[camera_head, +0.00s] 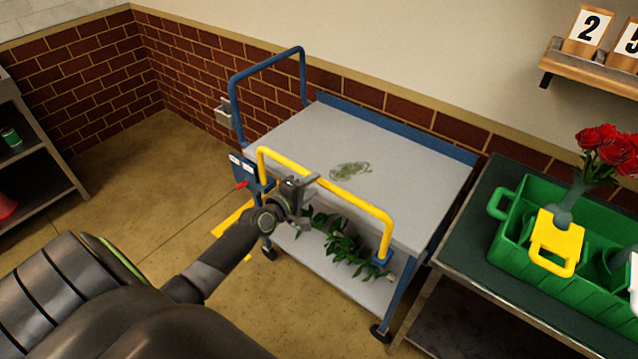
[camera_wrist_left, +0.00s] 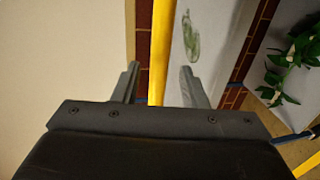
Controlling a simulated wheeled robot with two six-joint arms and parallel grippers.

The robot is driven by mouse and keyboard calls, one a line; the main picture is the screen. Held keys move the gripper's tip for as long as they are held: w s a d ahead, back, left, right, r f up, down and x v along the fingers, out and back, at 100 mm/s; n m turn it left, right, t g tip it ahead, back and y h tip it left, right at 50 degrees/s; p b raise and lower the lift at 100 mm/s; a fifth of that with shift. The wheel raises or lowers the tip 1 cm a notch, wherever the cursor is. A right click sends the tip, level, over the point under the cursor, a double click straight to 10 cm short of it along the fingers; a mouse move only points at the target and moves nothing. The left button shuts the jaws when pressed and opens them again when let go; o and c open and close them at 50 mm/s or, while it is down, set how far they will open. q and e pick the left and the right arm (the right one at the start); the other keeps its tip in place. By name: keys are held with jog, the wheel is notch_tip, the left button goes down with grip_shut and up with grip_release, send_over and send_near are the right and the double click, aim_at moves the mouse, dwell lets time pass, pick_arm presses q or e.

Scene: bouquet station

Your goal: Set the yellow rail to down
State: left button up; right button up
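The yellow rail (camera_head: 335,189) is a U-shaped bar on the near long side of a grey-topped blue cart (camera_head: 318,140). It stands up above the cart top. My left gripper (camera_head: 305,183) is at the rail, left of the middle of its top bar. In the left wrist view the rail (camera_wrist_left: 163,45) runs between the two spread fingers, with a gap on each side. That gripper (camera_wrist_left: 160,84) is open. I cannot tell whether a finger touches the rail. My right gripper is not in view.
Leafy green stems (camera_head: 345,240) lie on the cart's lower shelf. A blue handle (camera_head: 268,62) stands at the cart's far left end. A bench with a green crate (camera_head: 510,236) and red roses (camera_head: 608,150) is close on the right. Open floor lies left of the cart.

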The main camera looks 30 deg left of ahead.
aim_at(317, 182)
pick_arm(q)
jog(key=shift+b+x, duration=0.35)
jog(key=shift+x, duration=1.55)
jog(key=shift+c, duration=0.3)
grip_shut()
jog(key=shift+f, duration=0.1)
